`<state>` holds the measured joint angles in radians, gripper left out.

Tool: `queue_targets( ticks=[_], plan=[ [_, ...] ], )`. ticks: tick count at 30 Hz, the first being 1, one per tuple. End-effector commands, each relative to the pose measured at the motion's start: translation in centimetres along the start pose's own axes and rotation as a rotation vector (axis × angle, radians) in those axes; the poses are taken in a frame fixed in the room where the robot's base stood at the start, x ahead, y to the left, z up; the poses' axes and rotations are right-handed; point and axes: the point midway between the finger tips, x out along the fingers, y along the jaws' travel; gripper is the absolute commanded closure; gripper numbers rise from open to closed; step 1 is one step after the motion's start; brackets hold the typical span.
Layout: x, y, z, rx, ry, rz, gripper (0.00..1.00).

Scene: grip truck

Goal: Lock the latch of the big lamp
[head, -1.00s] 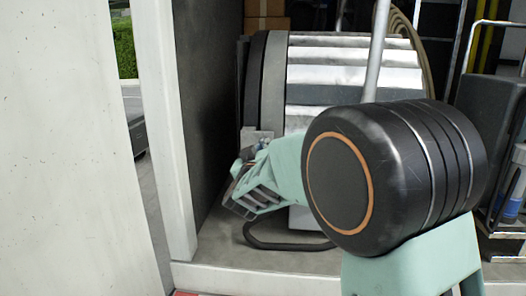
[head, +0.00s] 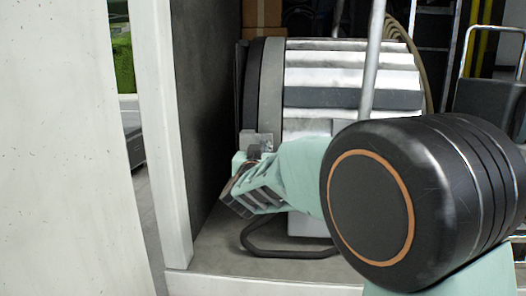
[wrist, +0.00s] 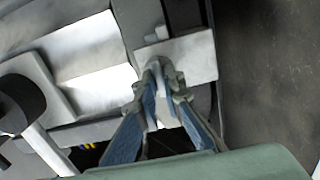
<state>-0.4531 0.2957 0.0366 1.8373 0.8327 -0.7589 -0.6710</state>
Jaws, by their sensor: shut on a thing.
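The big lamp (head: 350,77) is a large drum with silver and grey ribs and a dark rim, standing inside the truck. It also shows in the wrist view (wrist: 90,50). A pale metal plate (wrist: 200,55) sits at its left side, also seen in the head view (head: 262,138). My gripper (wrist: 161,77) has its blue-grey fingers closed together at the edge of this plate, on the small latch there. The fingertips hide most of the latch, so its exact position cannot be told. In the head view my gripper (head: 252,158) is partly hidden by my own wrist.
A dark truck wall (head: 208,110) stands close left of the lamp, with a white door frame (head: 160,110) nearer. A pale upright pole (head: 374,60) is in front of the lamp. A black looped bar (head: 285,253) lies low on the floor. Cardboard boxes (head: 263,13) are behind.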

Motion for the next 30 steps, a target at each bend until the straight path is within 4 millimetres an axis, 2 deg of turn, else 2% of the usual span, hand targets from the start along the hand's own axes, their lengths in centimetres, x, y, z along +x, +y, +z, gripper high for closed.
queue_targets(
  ticks=[1, 7, 8, 9, 13, 23, 26, 30],
  plan=[
    [-0.1, -0.6, -0.1, 0.004, 0.001, -0.01, 1.0],
    [-0.1, -0.7, -0.2, 0.003, 0.001, -0.012, 1.0],
    [-0.2, -0.7, -0.2, 0.003, 0.001, -0.013, 0.9],
    [-0.2, -0.7, -0.2, 0.003, 0.001, -0.013, 0.86],
    [-0.1, -0.6, -0.2, 0.002, 0.001, -0.011, 0.74],
    [-0.5, -0.3, -0.1, 0.001, 0.0, -0.007, 0.74],
    [-1.6, -0.4, -0.1, 0.001, 0.0, -0.008, 0.74],
    [-4.3, -0.5, -0.1, 0.001, 0.0, -0.011, 0.74]
  ],
)
